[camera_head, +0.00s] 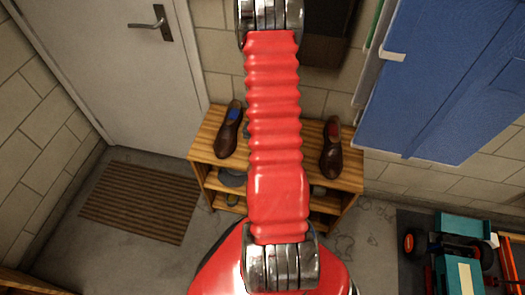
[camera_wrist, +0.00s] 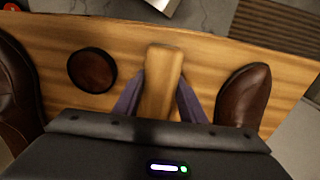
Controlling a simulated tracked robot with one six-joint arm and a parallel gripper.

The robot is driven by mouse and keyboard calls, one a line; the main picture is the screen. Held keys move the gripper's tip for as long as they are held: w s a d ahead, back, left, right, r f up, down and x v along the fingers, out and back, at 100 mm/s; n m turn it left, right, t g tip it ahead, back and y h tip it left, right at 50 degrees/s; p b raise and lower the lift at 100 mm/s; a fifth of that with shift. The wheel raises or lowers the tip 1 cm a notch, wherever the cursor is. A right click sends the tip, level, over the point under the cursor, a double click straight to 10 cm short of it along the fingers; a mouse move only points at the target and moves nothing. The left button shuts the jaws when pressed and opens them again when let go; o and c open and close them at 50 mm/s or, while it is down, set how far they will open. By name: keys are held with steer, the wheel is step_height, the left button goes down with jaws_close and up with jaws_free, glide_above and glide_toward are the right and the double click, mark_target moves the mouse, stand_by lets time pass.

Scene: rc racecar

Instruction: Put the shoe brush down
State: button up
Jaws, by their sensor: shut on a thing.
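The shoe brush (camera_wrist: 164,65) shows in the wrist view as a pale wooden block, held lengthwise between the jaws. My gripper (camera_wrist: 161,90) is shut on it, with a dark purple finger on each side. The brush is over the wooden shoe rack top (camera_wrist: 220,55); I cannot tell whether it touches it. In the head view my red arm (camera_head: 275,130) hides the gripper and the brush. The bristles are not visible.
Brown shoes (camera_head: 229,130) (camera_head: 331,148) stand at both ends of the rack (camera_head: 207,142). A round dark tin (camera_wrist: 92,70) lies left of the brush. A striped mat (camera_head: 140,203) is on the floor. A blue cabinet (camera_head: 430,80) hangs at right.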

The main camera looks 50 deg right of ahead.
steer(key=shift+f, duration=0.2)
steer(key=o, duration=1.1)
step_height(320, 180, up, 12)
steer(key=shift+a, duration=0.2)
stand_by(0.3)
steer(key=shift+r, duration=0.1)
stand_by(0.6)
